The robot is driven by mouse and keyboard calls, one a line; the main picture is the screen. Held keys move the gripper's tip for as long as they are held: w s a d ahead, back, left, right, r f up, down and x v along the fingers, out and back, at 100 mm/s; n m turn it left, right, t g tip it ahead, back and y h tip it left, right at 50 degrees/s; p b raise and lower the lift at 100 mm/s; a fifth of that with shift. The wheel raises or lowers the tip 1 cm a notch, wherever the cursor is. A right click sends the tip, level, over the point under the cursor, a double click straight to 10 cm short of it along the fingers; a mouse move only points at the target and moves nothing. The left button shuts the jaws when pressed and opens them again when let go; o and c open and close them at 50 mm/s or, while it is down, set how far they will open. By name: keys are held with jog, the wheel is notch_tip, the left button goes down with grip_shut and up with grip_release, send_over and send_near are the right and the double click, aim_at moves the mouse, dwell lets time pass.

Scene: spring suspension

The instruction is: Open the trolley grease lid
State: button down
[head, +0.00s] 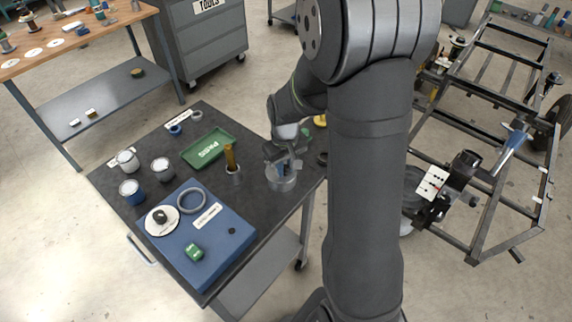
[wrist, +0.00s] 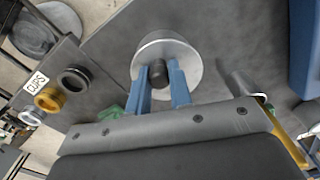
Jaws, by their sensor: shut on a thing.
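The grease tin (head: 282,181) is a round grey metal can near the right edge of the dark trolley top. In the wrist view its silver lid (wrist: 150,50) shows from above, with a black knob (wrist: 158,70) at its middle. My gripper (wrist: 159,82) has its two blue fingers on either side of the knob and is shut on it. In the head view my gripper (head: 283,167) is right over the tin. The lid appears to sit on the tin; its seam is too small to make out.
A cup with a brown-handled brush (head: 231,163) stands close left of the tin. A green tray (head: 209,148) lies behind it. Rings (wrist: 75,78) lie near the trolley edge.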

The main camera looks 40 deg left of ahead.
aim_at(272, 179)
jog(key=s+m, duration=0.1)
jog(key=m, duration=0.1)
jog(key=shift+s+a+m, duration=0.2)
jog(key=shift+s+m, duration=0.2)
jog(key=s+m, duration=0.1)
jog(key=s+a+m, duration=0.1)
jog(key=m, duration=0.1)
jog(key=shift+m, duration=0.3)
jog(key=m, duration=0.1)
jog(key=s+a+m, duration=0.1)
jog(key=m, duration=0.1)
jog(key=shift+s+a+m, duration=0.25)
jog(key=shift+a+m, duration=0.05)
jog(key=shift+s+a+m, duration=0.25)
jog(key=shift+a+m, duration=0.2)
jog(key=shift+m, duration=0.4)
jog(key=shift+s+a+m, duration=0.2)
jog(key=shift+a+m, duration=0.25)
jog(key=shift+m, duration=0.4)
jog(key=c, duration=1.3)
grip_release()
notch_tip(272, 179, up, 18)
jog(key=shift+f, duration=0.25)
